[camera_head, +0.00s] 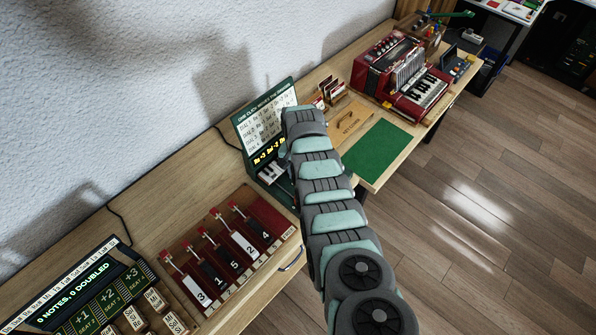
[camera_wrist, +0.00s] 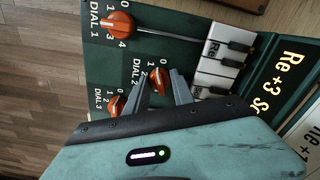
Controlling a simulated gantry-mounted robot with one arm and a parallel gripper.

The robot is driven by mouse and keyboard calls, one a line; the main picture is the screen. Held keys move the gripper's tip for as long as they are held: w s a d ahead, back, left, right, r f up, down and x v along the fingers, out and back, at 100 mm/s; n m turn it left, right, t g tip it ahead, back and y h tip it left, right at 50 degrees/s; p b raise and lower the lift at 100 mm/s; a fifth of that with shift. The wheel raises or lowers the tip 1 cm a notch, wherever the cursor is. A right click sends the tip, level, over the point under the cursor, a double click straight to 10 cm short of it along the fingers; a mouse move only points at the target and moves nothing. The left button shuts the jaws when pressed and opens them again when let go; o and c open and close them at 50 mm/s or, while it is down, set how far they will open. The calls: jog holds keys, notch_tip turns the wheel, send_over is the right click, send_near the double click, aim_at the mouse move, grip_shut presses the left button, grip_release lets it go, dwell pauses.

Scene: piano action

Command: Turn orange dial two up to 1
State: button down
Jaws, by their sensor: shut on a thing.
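The green dial panel (camera_wrist: 185,52) fills the upper part of the wrist view, with its orange dials on the left. Orange dial two (camera_wrist: 158,78) is beside its printed numbers 0, 1 and 2. Its exact pointing is too small to tell. My gripper (camera_wrist: 162,82) is at dial two, with one finger on each side, shut on it. Dial one (camera_wrist: 117,29) is above it and dial three (camera_wrist: 117,105) is below left, both apart from the fingers. In the head view the green device (camera_head: 265,112) stands against the wall, and my arm hides its dials and my gripper.
White and black keys (camera_wrist: 220,62) are right of the dials. In the head view, a numbered lever box (camera_head: 285,232) stands front left of the device. A green mat (camera_head: 376,152) and a red accordion (camera_head: 402,78) lie to its right. The floor in front is clear.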

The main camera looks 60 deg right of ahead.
jog(key=shift+n, duration=2)
jog(key=shift+b, duration=0.3)
jog(key=c, duration=1.1)
grip_release()
notch_tip(320, 180, up, 11)
jog(key=shift+f+b, duration=0.1)
jog(key=shift+b, duration=0.3)
jog(key=shift+s, duration=0.1)
